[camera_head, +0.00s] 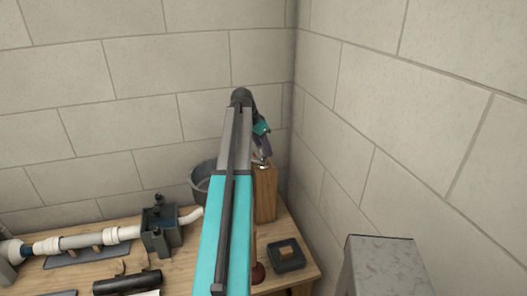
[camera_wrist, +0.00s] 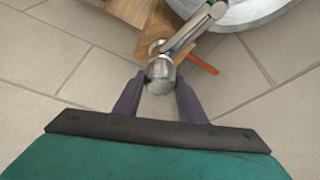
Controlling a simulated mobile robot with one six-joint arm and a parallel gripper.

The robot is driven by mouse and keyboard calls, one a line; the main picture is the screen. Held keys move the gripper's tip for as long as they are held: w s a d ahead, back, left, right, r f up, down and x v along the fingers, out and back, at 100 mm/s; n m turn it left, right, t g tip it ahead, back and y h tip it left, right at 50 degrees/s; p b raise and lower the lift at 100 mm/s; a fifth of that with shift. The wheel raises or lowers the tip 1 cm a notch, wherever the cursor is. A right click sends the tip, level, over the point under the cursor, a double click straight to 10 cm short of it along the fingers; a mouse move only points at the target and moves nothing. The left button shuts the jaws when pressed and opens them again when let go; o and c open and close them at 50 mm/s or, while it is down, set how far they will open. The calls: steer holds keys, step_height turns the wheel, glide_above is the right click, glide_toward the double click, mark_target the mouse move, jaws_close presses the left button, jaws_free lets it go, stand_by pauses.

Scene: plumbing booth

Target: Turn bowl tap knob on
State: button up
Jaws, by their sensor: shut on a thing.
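In the wrist view the bowl tap is a shiny metal fitting with a round silver knob (camera_wrist: 160,72) and a spout (camera_wrist: 195,28) running up to the right. My gripper (camera_wrist: 159,84) has its two purple fingers on either side of the knob and is shut on it. The pale round bowl (camera_wrist: 250,12) lies beyond the spout. In the head view my gripper (camera_head: 264,146) is at the top of the wooden post (camera_head: 265,190), partly behind my arm. The grey bowl (camera_head: 201,178) stands left of the post, partly hidden by my arm.
An orange-red stick (camera_wrist: 200,63) shows beside the knob. On the bench (camera_head: 110,212) stand a pipe run (camera_head: 85,241), a dark box fitting (camera_head: 160,230) and a small dark tray (camera_head: 286,255). A grey metal block (camera_head: 380,265) is at lower right. Brick walls close the corner.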

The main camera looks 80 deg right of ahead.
steer(key=shift+m, duration=0.5)
steer(key=o, duration=1.1)
steer(key=shift+c, duration=0.2)
steer(key=shift+r, duration=0.15)
steer(key=b+v, duration=0.5)
steer(key=v, duration=0.8)
steer(key=shift+w+r, duration=0.2)
steer(key=shift+w, duration=0.05)
